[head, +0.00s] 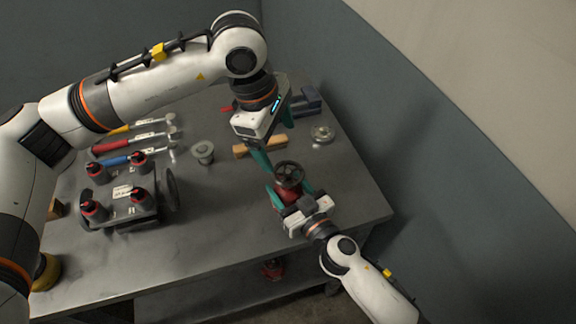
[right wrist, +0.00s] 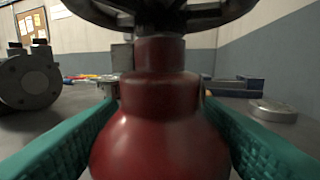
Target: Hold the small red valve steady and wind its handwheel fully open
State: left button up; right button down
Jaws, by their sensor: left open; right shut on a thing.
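The small red valve (head: 287,194) stands near the right side of the grey table, with its dark handwheel (head: 289,174) on top. My right gripper (head: 290,194) is shut on the valve body, one green finger on each side. In the right wrist view the red body (right wrist: 160,130) fills the middle between the fingers, upright, and the handwheel (right wrist: 160,8) is cut off by the top edge. My left gripper (head: 273,142) is open, above and just behind the handwheel, its green fingers pointing down. I cannot tell whether a fingertip touches the wheel.
A dark block with several red-topped parts (head: 122,197) and a round flange (head: 171,188) stands at left. Hammers (head: 130,145), a grey flanged part (head: 203,152), a wooden piece (head: 255,149), a metal disc (head: 322,133) and a blue-grey vise-like object (head: 306,102) lie behind. The table's middle front is clear.

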aim_at(288, 172)
pick_arm(q)
jog(key=f+m, duration=0.3)
jog(key=m, duration=0.3)
jog(key=d+f+m+y, duration=0.1)
jog(key=f+m, duration=0.2)
jog(key=m, duration=0.3)
jog(key=w+d+f+m+g+y, duration=0.1)
jog(key=f+m, duration=0.2)
jog(key=m, duration=0.4)
jog(key=shift+f, duration=0.4)
jog(key=shift+c, duration=0.5)
jog(key=c, duration=0.9)
